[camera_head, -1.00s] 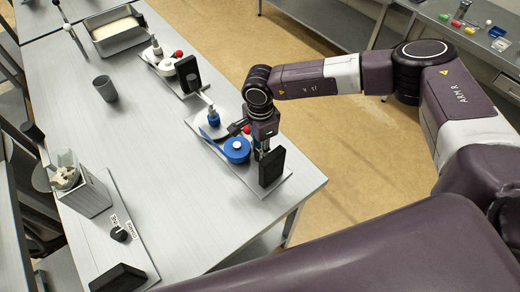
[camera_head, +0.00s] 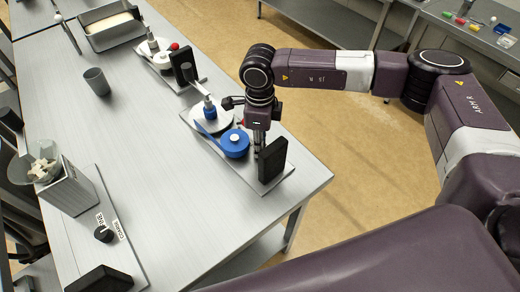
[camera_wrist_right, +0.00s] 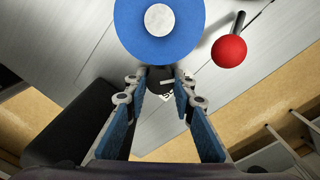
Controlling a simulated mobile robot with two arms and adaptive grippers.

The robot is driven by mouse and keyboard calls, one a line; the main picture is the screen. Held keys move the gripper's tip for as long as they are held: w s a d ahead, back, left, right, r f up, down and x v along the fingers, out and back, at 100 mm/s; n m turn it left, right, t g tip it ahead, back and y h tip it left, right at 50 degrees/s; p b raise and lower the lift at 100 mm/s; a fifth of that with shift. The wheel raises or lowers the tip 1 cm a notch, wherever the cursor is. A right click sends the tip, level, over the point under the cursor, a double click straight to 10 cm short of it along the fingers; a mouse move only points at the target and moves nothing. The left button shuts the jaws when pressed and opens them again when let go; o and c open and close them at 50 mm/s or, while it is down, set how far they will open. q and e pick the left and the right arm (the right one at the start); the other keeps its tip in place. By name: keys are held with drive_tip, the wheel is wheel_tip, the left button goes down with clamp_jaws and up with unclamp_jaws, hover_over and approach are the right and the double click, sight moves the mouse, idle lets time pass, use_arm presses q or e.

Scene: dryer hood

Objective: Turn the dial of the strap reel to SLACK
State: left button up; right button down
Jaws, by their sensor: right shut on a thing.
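The strap reel with a blue drum (camera_head: 235,144) and a white hub stands on a grey base plate near the table's right edge. In the right wrist view the blue drum (camera_wrist_right: 158,25) is at the top. A small dark dial (camera_wrist_right: 163,80) sits just below it, between my fingertips. My right gripper (camera_head: 258,152) points down beside the drum, and its blue-padded fingers (camera_wrist_right: 163,86) are shut on the dial. A label beside the dial is mostly hidden, so the setting cannot be read. My left gripper is not in view.
A black upright block (camera_head: 272,160) stands close to my right gripper. A red ball lever (camera_wrist_right: 229,51) is near the drum. A similar station (camera_head: 160,55), a grey cup (camera_head: 96,81) and a device with a FINE/COARSE knob (camera_head: 103,233) stand elsewhere. The table's middle is clear.

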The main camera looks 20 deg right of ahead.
drive_tip(key=m+b, duration=0.5)
drive_tip(key=shift+f+m, duration=0.2)
drive_tip(key=shift+m, duration=0.1)
drive_tip(key=shift+a+r+m+b, duration=0.1)
drive_tip(key=shift+m+b, duration=1)
drive_tip(key=shift+m, duration=0.1)
drive_tip(key=shift+r+m+b, duration=0.1)
drive_tip(key=shift+m+b, duration=0.75)
drive_tip(key=shift+m, duration=0.35)
drive_tip(key=shift+r+m, duration=0.1)
drive_tip(key=shift+m, duration=0.2)
drive_tip(key=c, duration=1.6)
unclamp_jaws()
wheel_tip(320, 180, up, 12)
